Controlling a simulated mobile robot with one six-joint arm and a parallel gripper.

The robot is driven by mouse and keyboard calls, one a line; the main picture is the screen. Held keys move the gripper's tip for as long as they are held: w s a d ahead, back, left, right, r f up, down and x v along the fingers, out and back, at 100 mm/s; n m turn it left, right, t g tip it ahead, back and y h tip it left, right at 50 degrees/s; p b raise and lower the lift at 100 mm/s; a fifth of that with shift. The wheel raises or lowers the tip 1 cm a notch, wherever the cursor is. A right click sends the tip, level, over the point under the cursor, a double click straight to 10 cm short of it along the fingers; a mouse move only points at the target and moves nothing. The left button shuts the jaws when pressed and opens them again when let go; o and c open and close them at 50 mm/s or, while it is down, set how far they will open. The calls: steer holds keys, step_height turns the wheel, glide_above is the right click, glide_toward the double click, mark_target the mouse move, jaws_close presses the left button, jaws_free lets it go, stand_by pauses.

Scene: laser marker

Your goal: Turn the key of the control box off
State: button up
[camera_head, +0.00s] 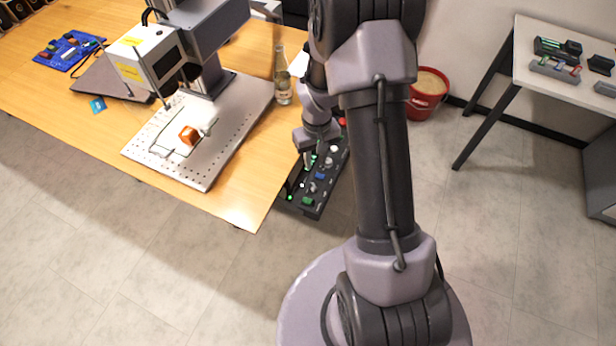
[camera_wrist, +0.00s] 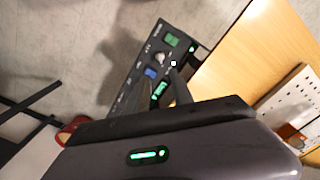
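The control box (camera_head: 322,180) is a dark, narrow panel beside the table's right edge, with green and blue buttons, small knobs and lit green lights. It also shows in the wrist view (camera_wrist: 133,73), running diagonally. A silver, knob-like part (camera_wrist: 160,59) sits between a green button and a blue button; I cannot tell if it is the key. My gripper (camera_head: 308,161) is over the box's panel. In the wrist view its two fingers (camera_wrist: 164,88) stand apart with a green-lit part of the panel showing between them. Contact with the box cannot be told.
The wooden table (camera_head: 240,205) lies left of the box. It bears a laser marker (camera_head: 155,55), a perforated plate (camera_head: 205,175) with an orange block (camera_head: 188,135), and a glass bottle (camera_head: 283,85). A red bucket (camera_head: 425,98) and a white table (camera_head: 560,80) stand right.

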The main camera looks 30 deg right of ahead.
mark_target(314, 185)
step_height(314, 185, down, 13)
steer(key=b, duration=0.4)
steer(key=shift+r, duration=0.1)
jaws_close()
